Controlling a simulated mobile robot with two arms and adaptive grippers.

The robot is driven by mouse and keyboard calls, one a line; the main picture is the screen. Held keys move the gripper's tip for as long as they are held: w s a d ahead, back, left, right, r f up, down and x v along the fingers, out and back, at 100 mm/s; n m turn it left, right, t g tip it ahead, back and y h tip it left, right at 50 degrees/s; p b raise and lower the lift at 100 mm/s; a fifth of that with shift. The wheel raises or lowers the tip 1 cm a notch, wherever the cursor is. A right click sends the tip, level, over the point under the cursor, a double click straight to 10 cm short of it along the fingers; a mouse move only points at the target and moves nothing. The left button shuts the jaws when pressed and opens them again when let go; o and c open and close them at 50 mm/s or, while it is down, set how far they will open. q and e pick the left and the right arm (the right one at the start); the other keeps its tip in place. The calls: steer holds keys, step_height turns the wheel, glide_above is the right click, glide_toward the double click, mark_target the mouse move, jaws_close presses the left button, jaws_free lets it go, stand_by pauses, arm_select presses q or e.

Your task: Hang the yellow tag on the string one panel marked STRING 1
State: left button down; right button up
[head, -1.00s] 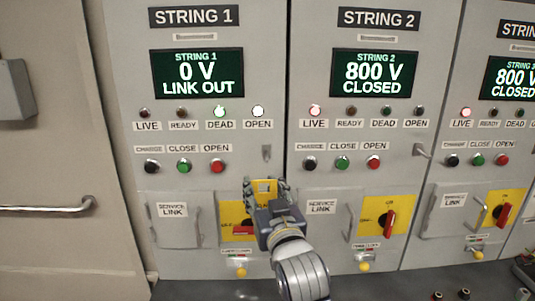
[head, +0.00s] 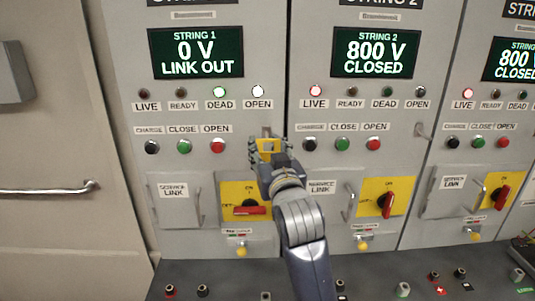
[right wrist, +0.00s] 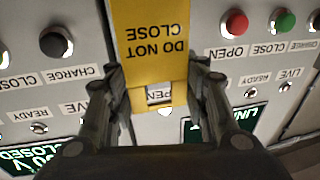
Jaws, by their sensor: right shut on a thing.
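The yellow tag (head: 267,146) is in my right gripper (head: 266,150), in front of the right side of the STRING 1 panel (head: 225,170). In the right wrist view the tag (right wrist: 150,40) reads DO NOT CLOSE upside down, between the fingers of my right gripper (right wrist: 158,90). Its slot shows part of an OPEN label behind it. A small metal hook (head: 266,131) shows just above the tag in the head view. I cannot tell whether tag and hook touch. My left gripper is not in view.
The STRING 1 screen (head: 196,53) reads 0 V LINK OUT. Below the tag is a red rotary handle (head: 249,210) on a yellow plate. The STRING 2 panel (head: 320,175) stands to the right, its screen reading 800 V CLOSED. A dark ledge (head: 230,285) runs along the bottom.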

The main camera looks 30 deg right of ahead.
mark_target(264, 136)
steer(key=shift+d+f+b+x, duration=0.1)
steer(key=shift+d+b+x, duration=0.1)
steer(key=shift+x, duration=0.55)
steer(key=shift+d+f+b+x, duration=0.15)
steer(key=shift+b+x, duration=0.1)
steer(key=shift+x, duration=0.5)
steer(key=shift+d+f+b+x, duration=0.1)
steer(key=shift+b+x, duration=0.1)
steer(key=shift+x, duration=0.55)
steer(key=shift+w+d+f, duration=0.2)
steer(key=shift+w, duration=0.1)
steer(key=shift+p, duration=0.3)
steer(key=o, duration=1.4)
